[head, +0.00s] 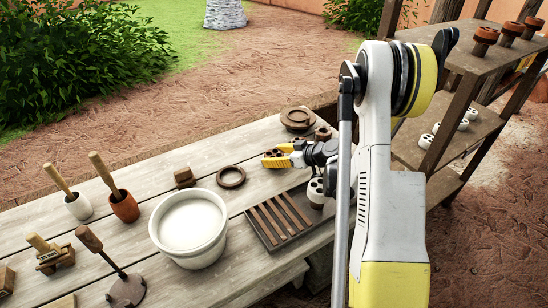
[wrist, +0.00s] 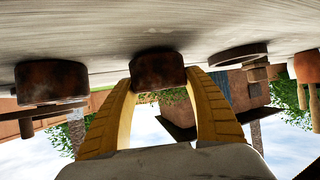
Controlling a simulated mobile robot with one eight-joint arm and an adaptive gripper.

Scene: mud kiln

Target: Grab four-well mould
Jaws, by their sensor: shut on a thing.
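My gripper (head: 276,158) is low over the far right part of the wooden table, its yellow fingers pointing left. It is shut on a small dark brown block, which I take to be the four-well mould (head: 275,153). In the wrist view, which is upside down, the mould (wrist: 157,70) sits between the two yellow fingers (wrist: 160,105), close to or touching the tabletop. Its wells are too small or turned away to make out.
A dark ring (head: 231,177) and a wooden block (head: 184,177) lie left of my gripper. A round brown disc (head: 298,113) is behind it. A white bucket (head: 189,228) and a slatted tray (head: 281,219) stand in front. Shelves (head: 455,130) rise at the right.

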